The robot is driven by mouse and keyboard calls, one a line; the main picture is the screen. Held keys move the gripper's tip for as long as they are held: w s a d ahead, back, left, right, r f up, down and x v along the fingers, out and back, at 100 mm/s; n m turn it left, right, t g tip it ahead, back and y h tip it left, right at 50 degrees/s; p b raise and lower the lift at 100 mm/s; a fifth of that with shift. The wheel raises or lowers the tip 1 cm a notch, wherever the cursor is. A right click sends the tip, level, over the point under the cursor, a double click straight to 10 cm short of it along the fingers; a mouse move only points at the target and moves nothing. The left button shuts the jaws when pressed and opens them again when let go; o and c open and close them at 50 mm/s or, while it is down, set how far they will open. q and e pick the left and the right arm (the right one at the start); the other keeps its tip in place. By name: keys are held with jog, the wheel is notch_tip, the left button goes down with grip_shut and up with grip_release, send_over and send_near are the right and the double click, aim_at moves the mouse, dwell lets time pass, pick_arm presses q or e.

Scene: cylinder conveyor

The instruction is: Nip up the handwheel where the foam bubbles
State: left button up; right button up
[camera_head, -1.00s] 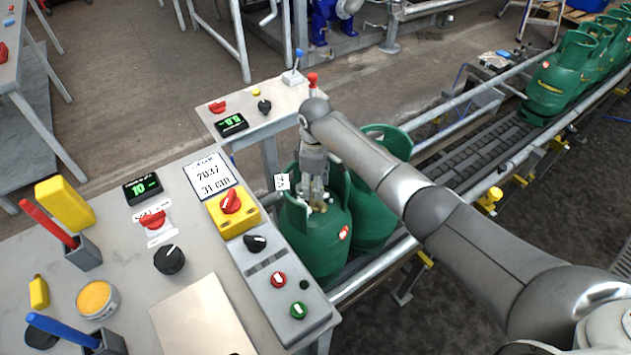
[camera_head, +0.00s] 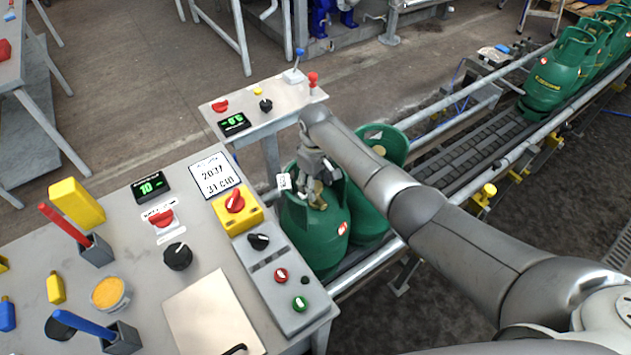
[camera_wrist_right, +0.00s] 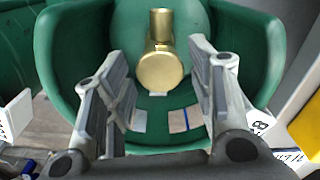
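Two green gas cylinders stand at the near end of the conveyor: a front cylinder (camera_head: 312,235) and one behind it (camera_head: 372,215). My right gripper (camera_head: 318,190) is at the open collar of the front cylinder, pointing down. In the right wrist view its two fingers (camera_wrist_right: 158,70) are apart with nothing gripped. A brass valve with a round handwheel (camera_wrist_right: 160,70) lies ahead of and between the fingers, inside the green collar. The rear cylinder's brass valve (camera_head: 379,150) also shows. I cannot make out foam on either valve. My left gripper is not in view.
A grey control bench (camera_head: 130,270) with knobs, a yellow switch box and pen holders stands at the left. A smaller panel (camera_head: 285,108) with a display is behind it. Conveyor rails (camera_head: 440,120) run to the upper right, where several more cylinders (camera_head: 555,75) stand.

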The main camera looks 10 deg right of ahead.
dwell(0.3)
notch_tip(320, 180, up, 12)
dwell(0.5)
dwell(0.4)
